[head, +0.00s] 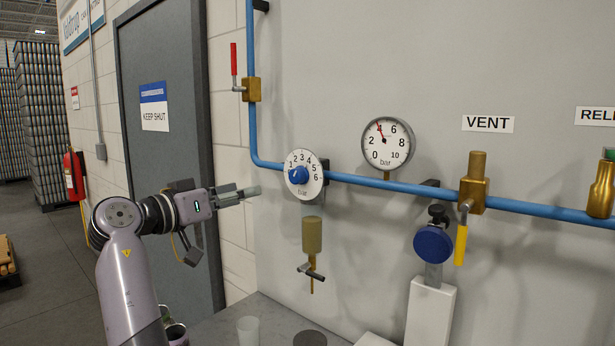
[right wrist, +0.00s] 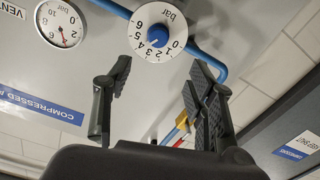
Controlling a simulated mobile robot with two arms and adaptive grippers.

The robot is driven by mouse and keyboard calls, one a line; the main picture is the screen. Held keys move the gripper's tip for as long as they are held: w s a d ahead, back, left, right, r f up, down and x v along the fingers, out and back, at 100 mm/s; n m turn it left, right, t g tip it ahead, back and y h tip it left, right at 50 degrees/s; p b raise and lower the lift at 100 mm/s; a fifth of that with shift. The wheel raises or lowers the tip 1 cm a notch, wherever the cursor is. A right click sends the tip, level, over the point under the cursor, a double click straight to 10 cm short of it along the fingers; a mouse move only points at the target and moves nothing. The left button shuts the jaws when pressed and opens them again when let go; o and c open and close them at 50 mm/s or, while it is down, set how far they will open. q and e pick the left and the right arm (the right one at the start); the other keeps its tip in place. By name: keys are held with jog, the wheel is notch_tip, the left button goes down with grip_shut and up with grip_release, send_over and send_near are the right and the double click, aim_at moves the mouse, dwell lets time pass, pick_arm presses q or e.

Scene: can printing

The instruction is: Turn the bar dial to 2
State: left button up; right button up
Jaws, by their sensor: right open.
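The bar dial (head: 303,174) is a white disc numbered 0 to 6 with a blue knob (head: 299,176) at its centre, on the blue pipe. I cannot tell for sure which number the knob marks. The dial shows upside down in the right wrist view (right wrist: 142,24), beyond and between the fingers. My right gripper (head: 248,192) is left of the dial in the head view, pointing towards it, apart from it. In the right wrist view my right gripper (right wrist: 163,72) is open, with nothing between its fingers. My left gripper is out of view.
A pressure gauge (head: 388,144) right of the dial has its red needle near 4. A brass fitting (head: 312,235) hangs below the dial. A red-handled valve (head: 251,89) is up left, a yellow-handled vent valve (head: 473,185) right. Cups (head: 248,331) stand below.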

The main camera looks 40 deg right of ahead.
jog(key=p, duration=0.7)
send_near(293, 176)
jog(key=d, duration=0.8)
jog(key=shift+w+d, duration=0.2)
jog(key=shift+w, duration=0.2)
jog(key=shift+w+d+f, duration=0.1)
jog(key=shift+d, duration=0.4)
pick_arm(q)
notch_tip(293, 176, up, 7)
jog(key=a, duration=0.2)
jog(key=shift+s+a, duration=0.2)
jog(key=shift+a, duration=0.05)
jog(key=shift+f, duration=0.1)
pick_arm(e)
jog(key=shift+a, duration=0.1)
jog(key=shift+c, duration=0.5)
jog(key=c, duration=1)
jog(key=shift+c, duration=0.2)
